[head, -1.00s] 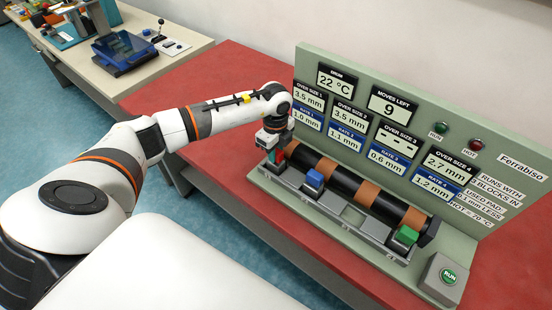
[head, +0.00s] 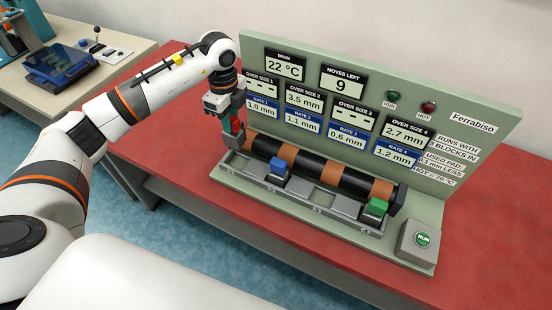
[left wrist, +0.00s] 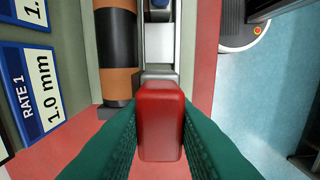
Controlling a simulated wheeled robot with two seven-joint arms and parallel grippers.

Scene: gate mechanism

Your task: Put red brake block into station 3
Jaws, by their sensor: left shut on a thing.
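The red brake block (head: 235,127) is held upright by my left gripper (head: 233,133) above the left end of the station row. In the left wrist view, the block (left wrist: 160,118) sits between the two green fingers, which are shut on it. Station 3 (head: 345,206) is an empty grey seat between the blue and green blocks; its display (head: 354,114) reads dashes. Station 1 (head: 241,164), below my gripper, is also empty and its display shows dashes. My right gripper is not in view.
A blue block (head: 279,167) sits in station 2 and a green block (head: 376,206) in station 4. The black and brown drum (head: 325,172) runs behind the seats, before the upright panel (head: 480,118). A RUN button box (head: 420,243) stands at right.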

